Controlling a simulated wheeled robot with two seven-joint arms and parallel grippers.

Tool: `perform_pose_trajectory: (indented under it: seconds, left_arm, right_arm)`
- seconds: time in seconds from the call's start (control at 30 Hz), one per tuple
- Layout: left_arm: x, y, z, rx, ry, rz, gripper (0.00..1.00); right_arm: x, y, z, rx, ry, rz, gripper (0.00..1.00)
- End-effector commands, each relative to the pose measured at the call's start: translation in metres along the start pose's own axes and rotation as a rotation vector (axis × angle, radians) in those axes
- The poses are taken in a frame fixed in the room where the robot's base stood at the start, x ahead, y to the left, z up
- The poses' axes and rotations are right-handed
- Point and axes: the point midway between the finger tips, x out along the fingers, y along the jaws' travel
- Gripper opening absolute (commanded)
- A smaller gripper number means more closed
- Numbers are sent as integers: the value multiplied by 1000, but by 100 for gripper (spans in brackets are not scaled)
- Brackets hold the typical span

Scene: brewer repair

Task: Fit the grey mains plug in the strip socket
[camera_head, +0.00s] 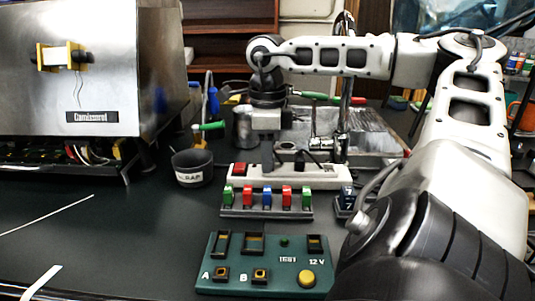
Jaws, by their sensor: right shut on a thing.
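The white strip socket (320,178) lies across the bench in the middle, with a red switch (239,168) at its left end. My right gripper (264,138) points down above the left part of the strip, just behind its red switch in the picture. It is shut on what appears to be the grey mains plug, which is small and mostly hidden by the fingers. I cannot tell whether the plug touches the strip. A dark plug or lead stands at the strip's middle right. My left gripper is not in view.
A rack of coloured blocks (266,212) and a green test panel (228,283) stand in front of the strip. A dark cup (193,168) is at left, near the steel brewer (100,80). A metal tray (375,135) is behind. The left front bench is mostly clear.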

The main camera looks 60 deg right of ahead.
Motion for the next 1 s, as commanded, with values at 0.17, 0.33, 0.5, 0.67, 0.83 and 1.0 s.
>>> perform_pose_trajectory:
  seconds: [0.17, 0.33, 0.5, 0.67, 0.83, 1.0]
  left_arm:
    - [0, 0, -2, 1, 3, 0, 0]
    - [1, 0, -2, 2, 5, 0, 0]
    - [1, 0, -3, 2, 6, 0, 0]
    - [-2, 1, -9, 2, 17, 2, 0]
    - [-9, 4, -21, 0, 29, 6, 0]
    - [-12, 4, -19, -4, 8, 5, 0]
  right_arm:
    - [0, 0, 0, 0, 0, 0, 37]
    - [0, 0, 0, 0, 0, 1, 54]
    - [0, 0, 0, 0, 1, 1, 54]
    - [0, 0, 0, 0, 1, 1, 54]
    - [-37, 0, 0, 1, -1, -1, 54]
    - [-80, 0, 0, 1, 1, -1, 54]
